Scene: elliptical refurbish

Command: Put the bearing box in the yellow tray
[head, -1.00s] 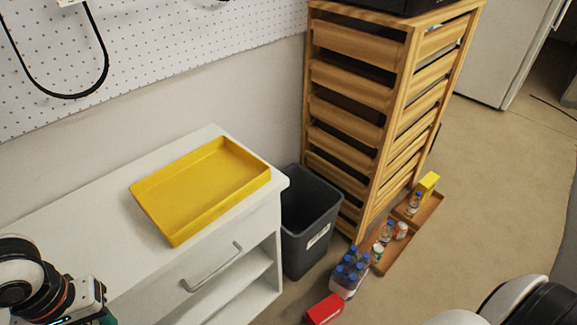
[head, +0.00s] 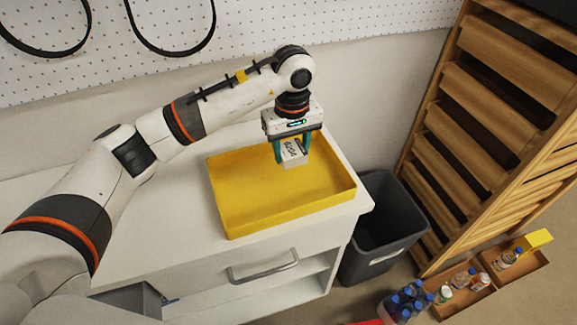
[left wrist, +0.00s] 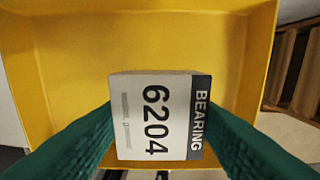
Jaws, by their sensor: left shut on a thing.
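The bearing box (head: 292,152) is a small white box with a dark band, labelled "BEARING 6204"; it also shows in the left wrist view (left wrist: 155,115). My left gripper (head: 292,147) is shut on it, with a green finger on each side. The yellow tray (head: 232,222) lies on the white cabinet top and is empty. The box hangs over the tray's back right part, and the tray floor (left wrist: 150,45) fills the left wrist view behind it. I cannot tell the exact gap between box and tray floor. My right gripper is not in view.
The white cabinet (head: 170,215) has a drawer handle and open shelves. A dark bin (head: 385,225) stands right of it. A wooden drawer rack (head: 480,130) stands further right, with bottles (head: 408,298) and brown trays (head: 500,275) on the floor. A pegboard (head: 300,25) is behind.

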